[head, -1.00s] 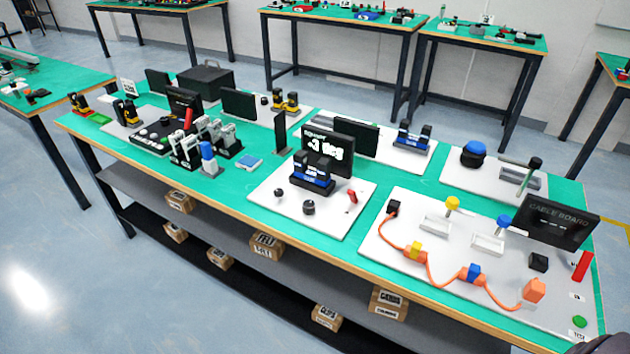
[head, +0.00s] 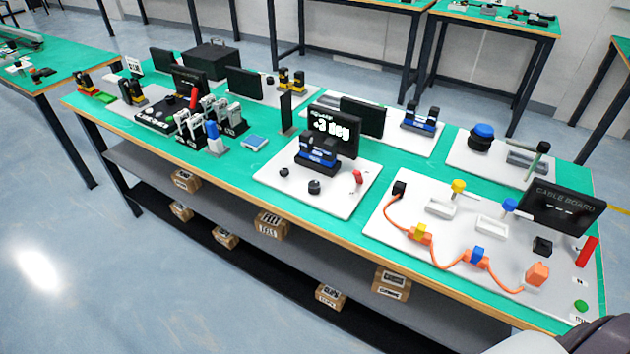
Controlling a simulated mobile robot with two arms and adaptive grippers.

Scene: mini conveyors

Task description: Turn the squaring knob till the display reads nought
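The squaring station is a white board (head: 275,188) on the green bench, with a dark display (head: 345,122) at its back. The display shows a 3 followed by "deg"; the sign before it is too small to be sure of. A blue and black fixture (head: 318,155) stands in front of the display. Two black knobs sit near the board's front edge, a larger one (head: 314,187) and a smaller one (head: 284,172). Neither has a label I can read. A small red lever (head: 358,177) is to their right. Neither gripper is in view, and nothing touches the knobs.
A cable board (head: 400,240) with orange cable and its own dark display lies to the right. Black and white clamps (head: 190,128) and a blue-topped white bottle (head: 214,138) stand to the left. Boxes lie on the shelf below. Part of my own body shows at bottom right.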

